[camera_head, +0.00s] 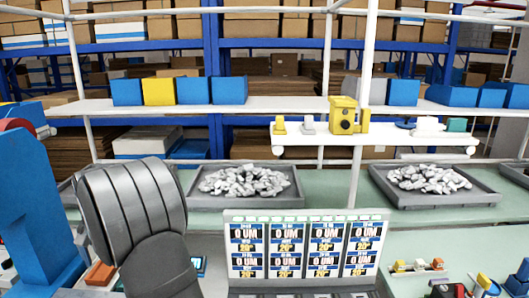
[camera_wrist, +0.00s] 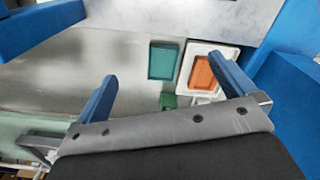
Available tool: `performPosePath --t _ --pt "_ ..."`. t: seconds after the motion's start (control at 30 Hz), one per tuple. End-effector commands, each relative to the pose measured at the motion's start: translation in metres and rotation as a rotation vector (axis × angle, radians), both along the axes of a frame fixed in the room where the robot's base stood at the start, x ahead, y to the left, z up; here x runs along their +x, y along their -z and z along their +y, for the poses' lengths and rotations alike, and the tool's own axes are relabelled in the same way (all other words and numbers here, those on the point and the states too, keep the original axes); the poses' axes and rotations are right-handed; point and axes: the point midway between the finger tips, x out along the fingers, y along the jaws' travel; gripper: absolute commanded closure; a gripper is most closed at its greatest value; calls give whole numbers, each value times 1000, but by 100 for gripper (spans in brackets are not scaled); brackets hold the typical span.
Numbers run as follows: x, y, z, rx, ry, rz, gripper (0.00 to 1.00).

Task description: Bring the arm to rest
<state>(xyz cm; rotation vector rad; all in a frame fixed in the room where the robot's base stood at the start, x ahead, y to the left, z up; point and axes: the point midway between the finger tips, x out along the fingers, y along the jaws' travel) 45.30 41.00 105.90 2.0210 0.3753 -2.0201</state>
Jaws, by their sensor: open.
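My gripper (camera_wrist: 162,68) shows in the wrist view with its two blue fingers spread wide apart. Nothing is held between them. Below and beyond the fingers are a teal rectangular piece (camera_wrist: 164,60) and an orange piece (camera_wrist: 201,73) in a white tray (camera_wrist: 186,78). Both look apart from the fingers, though the height above them is hard to judge. In the head view my ribbed grey arm part fills the lower left, and the fingers cannot be made out there.
A display panel (camera_head: 305,250) stands front centre, right of my arm. Grey trays (camera_head: 283,200) (camera_head: 400,195) of pale parts sit behind. A shelf (camera_head: 284,105) carries blue and yellow bins. Small parts (camera_head: 418,267) lie at right. The green bench (camera_head: 340,185) is clear between the trays.

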Motion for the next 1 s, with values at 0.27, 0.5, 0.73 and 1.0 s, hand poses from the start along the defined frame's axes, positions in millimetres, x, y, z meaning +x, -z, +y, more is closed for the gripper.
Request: performPosePath --t 0.27,0.5,0.73,1.0 --pt "-15 -3 -2 0 -221 0 0" --pt "-21 -4 -3 -1 -318 1 0" --pt "-21 -5 -3 -1 -332 1 0" --pt "-21 -4 -3 0 -331 0 0"
